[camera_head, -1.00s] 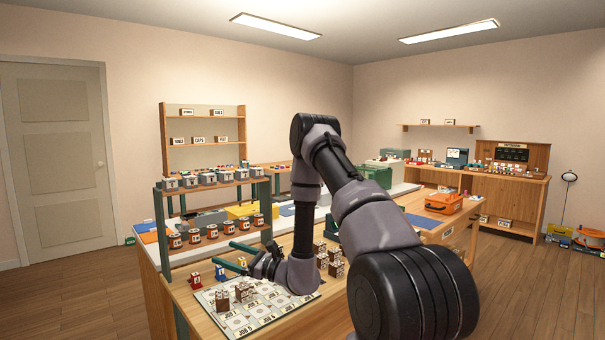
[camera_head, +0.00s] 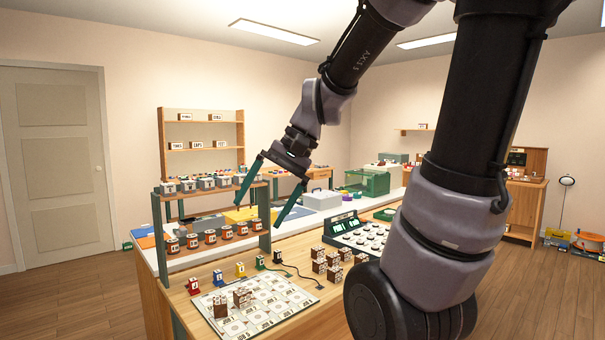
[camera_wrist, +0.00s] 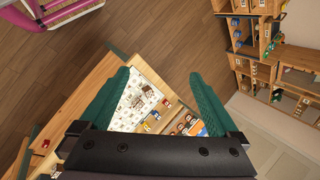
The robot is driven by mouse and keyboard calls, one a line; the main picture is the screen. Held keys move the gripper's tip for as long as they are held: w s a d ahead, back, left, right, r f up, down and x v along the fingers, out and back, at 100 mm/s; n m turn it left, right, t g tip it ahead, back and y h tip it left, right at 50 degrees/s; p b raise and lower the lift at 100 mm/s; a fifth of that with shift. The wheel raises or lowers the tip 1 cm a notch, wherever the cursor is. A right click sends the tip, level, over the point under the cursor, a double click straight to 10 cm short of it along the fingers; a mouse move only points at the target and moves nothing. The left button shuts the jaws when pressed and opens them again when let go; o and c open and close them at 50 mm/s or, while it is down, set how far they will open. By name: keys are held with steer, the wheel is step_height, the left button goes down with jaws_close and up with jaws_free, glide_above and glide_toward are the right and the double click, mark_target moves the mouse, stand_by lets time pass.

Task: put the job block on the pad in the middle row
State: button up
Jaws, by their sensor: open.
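The pale mat (camera_head: 282,312) with rows of round printed pads lies on the near end of the workbench. Two brown blocks with white labels stand on it: one block (camera_head: 220,307) at its left and another (camera_head: 243,297) nearer its middle. Several similar brown blocks (camera_head: 333,268) stand on the bench right of the mat. Labels are too small to read, so I cannot tell which is the job block. My gripper (camera_head: 258,216) is open and empty, high above the bench behind the mat. In the wrist view, the mat (camera_wrist: 128,112) shows between the spread fingers (camera_wrist: 160,75).
A two-tier rack (camera_head: 212,220) with orange and grey canisters stands behind the mat. Small coloured stands (camera_head: 218,278) line the mat's back edge. A dark cable runs on the bench.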

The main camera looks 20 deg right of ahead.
steer(key=s+d+r+n+t+h, duration=0.1)
steer(key=s+d+r+t+h, duration=0.1)
steer(key=d+r+t+h, duration=0.2)
steer(key=d+r+t, duration=0.1)
steer(key=d, duration=0.2)
steer(key=shift+s+d+r, duration=0.15)
steer(key=shift+s+r, duration=0.1)
steer(key=shift+r, duration=0.15)
